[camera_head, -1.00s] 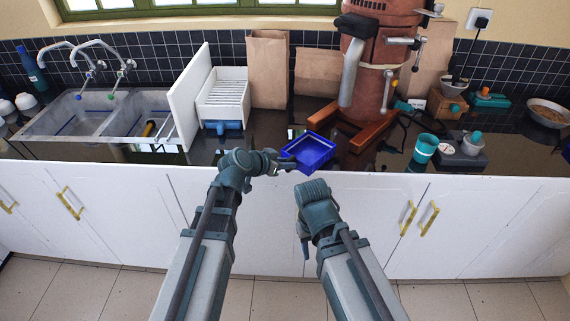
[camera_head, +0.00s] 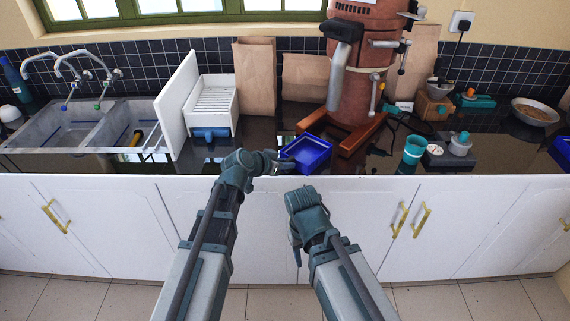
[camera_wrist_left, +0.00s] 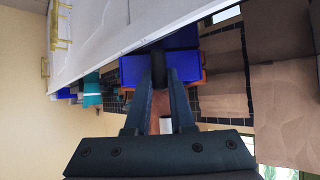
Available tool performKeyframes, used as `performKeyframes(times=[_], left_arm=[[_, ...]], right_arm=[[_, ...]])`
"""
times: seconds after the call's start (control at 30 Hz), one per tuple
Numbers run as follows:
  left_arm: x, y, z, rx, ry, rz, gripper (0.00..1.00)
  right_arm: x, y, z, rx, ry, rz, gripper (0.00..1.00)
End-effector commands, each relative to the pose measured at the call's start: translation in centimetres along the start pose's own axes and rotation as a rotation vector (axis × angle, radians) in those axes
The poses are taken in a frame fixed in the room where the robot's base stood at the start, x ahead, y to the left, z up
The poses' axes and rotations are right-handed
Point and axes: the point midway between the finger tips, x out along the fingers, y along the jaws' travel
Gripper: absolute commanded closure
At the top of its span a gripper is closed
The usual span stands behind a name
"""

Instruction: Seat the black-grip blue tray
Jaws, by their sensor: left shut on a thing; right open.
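The blue tray (camera_head: 305,153) is an open, shallow box near the counter's front edge, left of the roaster's wooden base. My left gripper (camera_head: 283,163) is shut on its black grip at the tray's near left side. In the left wrist view the fingers close on the dark grip (camera_wrist_left: 158,66), with blue tray faces (camera_wrist_left: 131,70) around it. I cannot tell whether the tray touches the counter. My right gripper (camera_head: 296,248) is open and low in front of the white cabinets, its fingers mostly hidden by its wrist.
A white slatted rack (camera_head: 211,101) with a blue piece (camera_head: 210,132) at its foot stands beside a white panel (camera_head: 180,103). The red-brown roaster (camera_head: 358,80) stands behind the tray. A teal cup (camera_head: 413,150) is to the right. Dark counter lies bare left of the tray.

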Motion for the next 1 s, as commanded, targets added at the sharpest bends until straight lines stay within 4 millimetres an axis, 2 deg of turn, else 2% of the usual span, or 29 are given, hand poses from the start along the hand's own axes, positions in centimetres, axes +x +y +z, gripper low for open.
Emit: performKeyframes(times=[0.57,1.0], left_arm=[[0.0,0.0,-0.1,0.000,0.000,0.000,1.00],[1.2,-0.1,-0.9,-0.001,0.001,0.000,1.00]], right_arm=[[0.0,0.0,0.0,0.000,0.000,0.000,0.50],[0.0,0.0,0.0,0.000,0.000,0.000,0.50]])
